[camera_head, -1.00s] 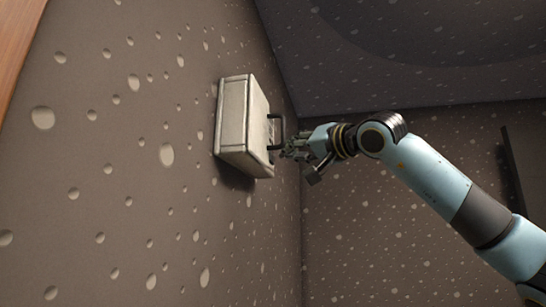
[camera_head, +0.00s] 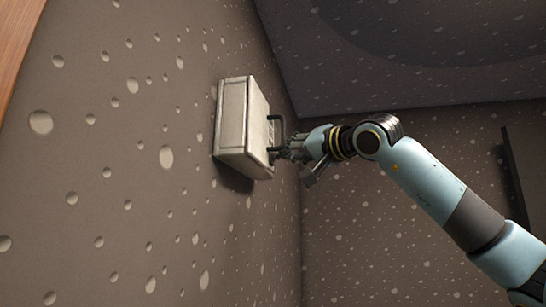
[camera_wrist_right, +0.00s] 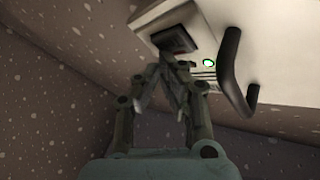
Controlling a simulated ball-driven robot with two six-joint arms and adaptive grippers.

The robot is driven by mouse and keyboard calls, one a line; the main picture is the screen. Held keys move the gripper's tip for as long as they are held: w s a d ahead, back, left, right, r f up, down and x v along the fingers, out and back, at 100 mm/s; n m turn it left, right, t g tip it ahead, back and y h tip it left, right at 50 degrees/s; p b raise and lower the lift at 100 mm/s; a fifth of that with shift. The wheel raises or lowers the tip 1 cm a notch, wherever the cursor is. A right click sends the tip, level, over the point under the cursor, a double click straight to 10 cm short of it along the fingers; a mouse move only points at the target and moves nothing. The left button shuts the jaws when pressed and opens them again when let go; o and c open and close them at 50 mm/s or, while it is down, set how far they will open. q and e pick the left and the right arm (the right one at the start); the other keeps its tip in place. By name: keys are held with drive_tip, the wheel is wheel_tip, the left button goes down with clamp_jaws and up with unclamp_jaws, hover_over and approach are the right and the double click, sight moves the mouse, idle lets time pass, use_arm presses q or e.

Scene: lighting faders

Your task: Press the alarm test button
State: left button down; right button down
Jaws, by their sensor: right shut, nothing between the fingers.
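A cream box (camera_head: 233,115) is mounted on the left wall, its front face turned to the right. In the right wrist view, its face (camera_wrist_right: 275,45) carries a dark square piece (camera_wrist_right: 176,39) in a raised frame, which looks like the button. My right gripper (camera_head: 278,153) is shut and empty, its fingertips close to the lower part of the box's face. In the right wrist view, the closed fingertips (camera_wrist_right: 167,58) are just below the dark square. I cannot tell whether they touch it. My left gripper is not in view.
A dark bar handle (camera_wrist_right: 233,75) stands out from the box's face, right of my fingers, and a small green light (camera_wrist_right: 209,63) sits between them. A dark panel (camera_head: 527,165) is at the far right. The space below the box is clear.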

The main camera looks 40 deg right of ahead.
drive_tip(key=shift+w+a, duration=0.25)
drive_tip(key=shift+w, duration=0.1)
idle(0.8)
drive_tip(key=shift+s+d+b, duration=0.45)
drive_tip(key=shift+s+b, duration=0.15)
drive_tip(key=shift+b, duration=0.25)
drive_tip(key=s+d+b, duration=0.1)
drive_tip(key=s+b, duration=0.1)
drive_tip(key=s+d+b, duration=0.2)
drive_tip(key=b, duration=0.1)
idle(0.3)
